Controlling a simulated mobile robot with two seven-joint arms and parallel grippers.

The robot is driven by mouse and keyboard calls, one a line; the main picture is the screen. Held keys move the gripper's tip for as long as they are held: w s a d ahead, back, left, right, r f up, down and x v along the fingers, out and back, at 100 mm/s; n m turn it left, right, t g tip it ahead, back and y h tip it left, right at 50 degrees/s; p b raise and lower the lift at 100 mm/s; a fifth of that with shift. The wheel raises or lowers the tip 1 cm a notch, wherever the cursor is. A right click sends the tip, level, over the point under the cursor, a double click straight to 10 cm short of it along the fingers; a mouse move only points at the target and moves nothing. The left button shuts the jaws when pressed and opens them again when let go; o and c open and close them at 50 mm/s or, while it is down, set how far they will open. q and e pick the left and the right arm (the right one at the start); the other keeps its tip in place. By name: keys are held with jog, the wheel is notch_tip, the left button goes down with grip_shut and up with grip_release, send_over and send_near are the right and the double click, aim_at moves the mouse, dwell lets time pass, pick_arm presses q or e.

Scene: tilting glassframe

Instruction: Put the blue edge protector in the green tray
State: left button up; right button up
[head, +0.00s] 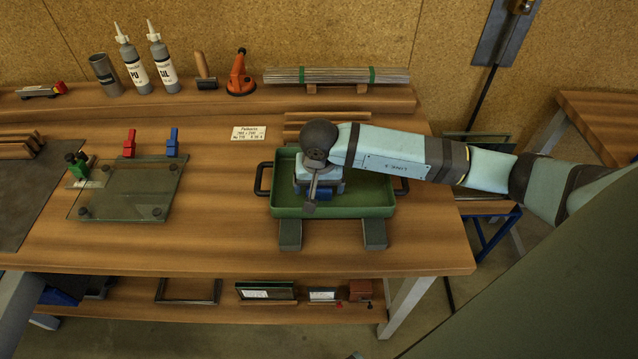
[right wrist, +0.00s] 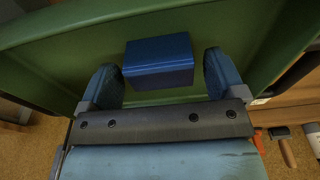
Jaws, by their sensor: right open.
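The blue edge protector (right wrist: 158,62) shows in the right wrist view as a blue block lying on the floor of the green tray (right wrist: 60,25). My right gripper (right wrist: 161,72) is open, with one finger on each side of the block and a gap visible at both. In the head view, the green tray (head: 375,211) stands on the bench. My right gripper (head: 318,192) points down into it, and a bit of blue shows beneath. The gripper and wrist hide most of the block there. My left gripper is not in view.
Bench space between pane and tray is clear.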

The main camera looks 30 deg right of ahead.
aim_at(319, 191)
notch_tip(319, 191, up, 12)
jog(key=s+b, duration=0.1)
jog(key=shift+a, duration=0.35)
jog(key=shift+s, duration=0.1)
jog(key=shift+f, duration=0.1)
